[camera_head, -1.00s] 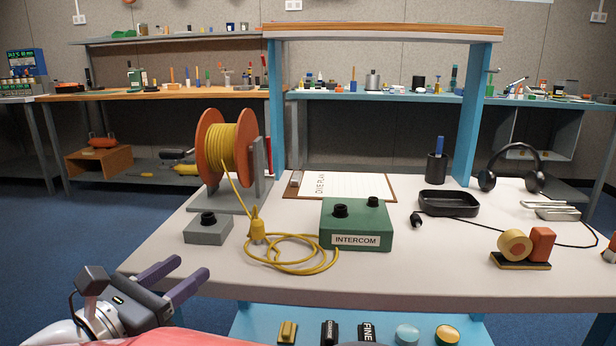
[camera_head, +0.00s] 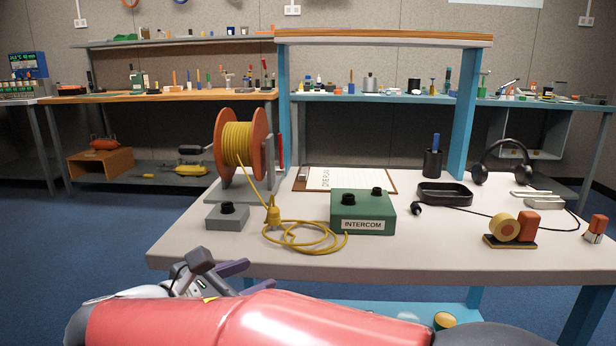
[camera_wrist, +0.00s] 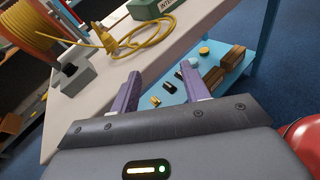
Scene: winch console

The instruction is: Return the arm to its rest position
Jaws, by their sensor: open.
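My gripper (camera_head: 232,274) is at the lower left in the head view, in front of and below the near edge of the table (camera_head: 440,259). In the wrist view my gripper (camera_wrist: 160,88) shows two purple fingers spread apart with nothing between them. My red arm link crosses the bottom of the head view and hides part of the lower shelf. The gripper's far finger partly shows in the head view; the rest is covered by my arm.
On the table stand a yellow cable reel (camera_head: 238,143), a grey box (camera_head: 227,216), a green intercom box (camera_head: 362,213), a black tray (camera_head: 444,193) and headphones (camera_head: 502,160). Yellow cable (camera_head: 305,237) lies coiled near the front edge. A blue lower shelf (camera_wrist: 185,92) holds several small items.

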